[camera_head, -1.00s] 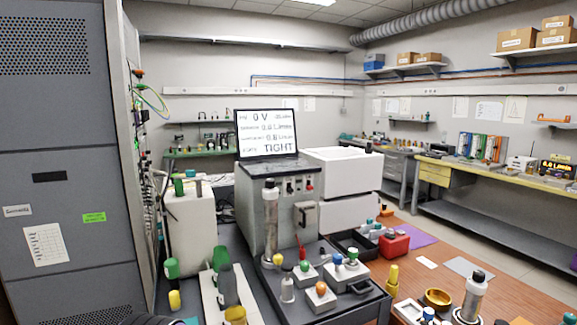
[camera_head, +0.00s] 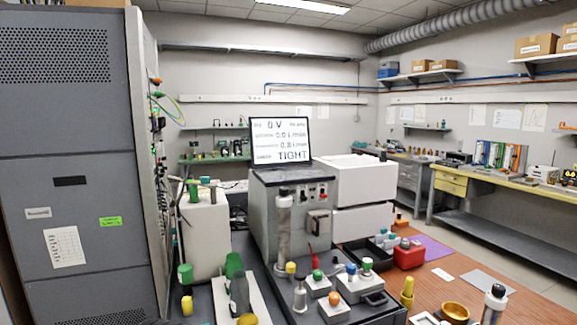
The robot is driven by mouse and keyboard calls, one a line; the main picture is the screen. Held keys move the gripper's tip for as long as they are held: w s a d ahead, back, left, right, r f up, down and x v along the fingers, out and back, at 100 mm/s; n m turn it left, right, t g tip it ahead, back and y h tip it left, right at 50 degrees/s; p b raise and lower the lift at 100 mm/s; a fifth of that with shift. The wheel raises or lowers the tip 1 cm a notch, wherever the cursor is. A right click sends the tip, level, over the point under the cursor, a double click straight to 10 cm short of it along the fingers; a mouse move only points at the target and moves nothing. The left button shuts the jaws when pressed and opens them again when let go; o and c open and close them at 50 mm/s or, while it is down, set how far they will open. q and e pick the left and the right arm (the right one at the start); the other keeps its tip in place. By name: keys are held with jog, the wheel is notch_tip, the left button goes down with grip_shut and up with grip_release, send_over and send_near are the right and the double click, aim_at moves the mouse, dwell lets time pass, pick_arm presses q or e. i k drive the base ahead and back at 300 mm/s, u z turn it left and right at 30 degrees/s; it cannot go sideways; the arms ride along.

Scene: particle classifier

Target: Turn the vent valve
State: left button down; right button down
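Several small grey blocks with coloured knobs stand on the dark bench in front of the grey instrument (camera_head: 270,215). I cannot tell which of these, if any, is the vent valve. A display (camera_head: 280,141) on the instrument reads 0 V and TIGHT. A clear and silver column (camera_head: 283,230) stands at the instrument's front, with a red lever (camera_head: 311,254) beside it. Neither of my grippers shows in the head view.
A white container (camera_head: 205,235) and green-capped bottles (camera_head: 238,290) stand at left. A tall grey cabinet (camera_head: 85,190) fills the far left. A red box (camera_head: 408,256), brass bowl (camera_head: 455,312) and yellow bottle (camera_head: 407,290) sit on the wooden table (camera_head: 500,285) at right.

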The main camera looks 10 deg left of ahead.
aim_at(334, 297)
jog(key=k, duration=1.15)
jog(key=z, duration=0.6)
jog(key=i, duration=1.35)
jog(key=u, duration=0.6)
